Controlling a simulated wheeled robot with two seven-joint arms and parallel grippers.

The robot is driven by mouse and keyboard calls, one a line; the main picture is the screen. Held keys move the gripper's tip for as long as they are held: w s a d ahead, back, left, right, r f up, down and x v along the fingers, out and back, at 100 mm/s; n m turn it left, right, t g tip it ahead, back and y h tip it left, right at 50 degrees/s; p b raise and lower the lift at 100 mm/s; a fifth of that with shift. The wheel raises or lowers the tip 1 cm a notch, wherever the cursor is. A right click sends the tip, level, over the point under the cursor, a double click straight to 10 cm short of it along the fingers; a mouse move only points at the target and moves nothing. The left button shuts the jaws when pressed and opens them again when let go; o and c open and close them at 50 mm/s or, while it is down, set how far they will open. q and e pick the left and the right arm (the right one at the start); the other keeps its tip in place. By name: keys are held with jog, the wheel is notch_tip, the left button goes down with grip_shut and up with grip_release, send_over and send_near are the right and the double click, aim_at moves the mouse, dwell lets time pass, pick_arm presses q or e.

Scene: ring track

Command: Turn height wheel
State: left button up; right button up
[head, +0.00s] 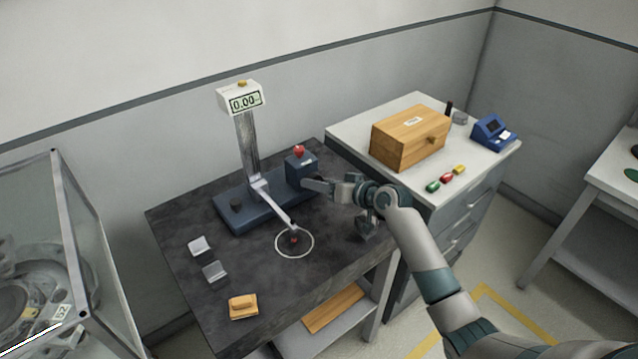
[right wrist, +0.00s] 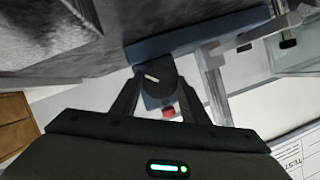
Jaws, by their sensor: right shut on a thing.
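The measuring device has a blue base (head: 245,212), a grey column (head: 248,150) and a display (head: 244,101) reading 0.00. A blue block with a red ball-like top (head: 299,151) stands at the right end of its base. My right gripper (head: 312,186) is at the right side of this block. In the right wrist view, the dark round wheel (right wrist: 153,82) with a pale mark sits between the fingers of my right gripper (right wrist: 158,92), which is shut on it. In the head view the gripper hides the wheel. My left gripper is out of view.
A thin arm from the column ends above a white ring mark (head: 279,250) on the dark table (head: 190,285). A cabinet with a wooden box (head: 395,148) stands at right.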

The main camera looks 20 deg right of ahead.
jog(key=shift+s+r+n+h+p, duration=0.15)
jog(key=shift+n+h+p, duration=0.6)
jog(key=shift+n, duration=0.45)
jog(key=shift+a+n+t+h+p, duration=0.15)
jog(key=shift+n+t+h+p, duration=0.25)
jog(key=shift+n+h+p, duration=0.65)
jog(key=o, duration=1.1)
jog(key=b+v, duration=0.2)
jog(key=v, duration=0.6)
jog(key=b+v, duration=0.2)
jog(key=v, duration=0.7)
jog(key=shift+s+d, duration=0.1)
jog(key=shift+d, duration=0.15)
